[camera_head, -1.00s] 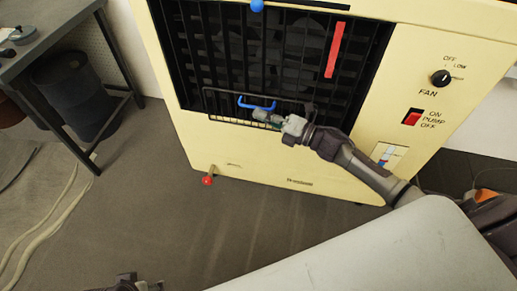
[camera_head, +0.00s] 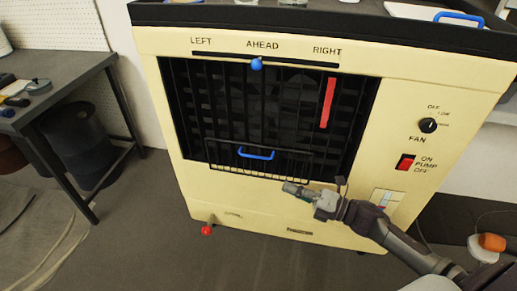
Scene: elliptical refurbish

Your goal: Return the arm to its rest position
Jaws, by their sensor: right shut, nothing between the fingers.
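My right gripper (camera_head: 292,189) is shut and empty. It shows in front of the lower part of a cream cooler cabinet (camera_head: 260,210), below and to the right of a blue handle (camera_head: 256,153) on the dark front grille. It looks apart from that handle. My right arm (camera_head: 390,235) reaches in from the lower right. My left gripper is not in view.
The cabinet has a fan knob (camera_head: 428,125), a red pump switch (camera_head: 406,162), a blue slider knob (camera_head: 257,64) and a red ball knob (camera_head: 207,230) low down. A grey workbench (camera_head: 60,85) and dark drum (camera_head: 80,140) stand at left. The floor between is clear.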

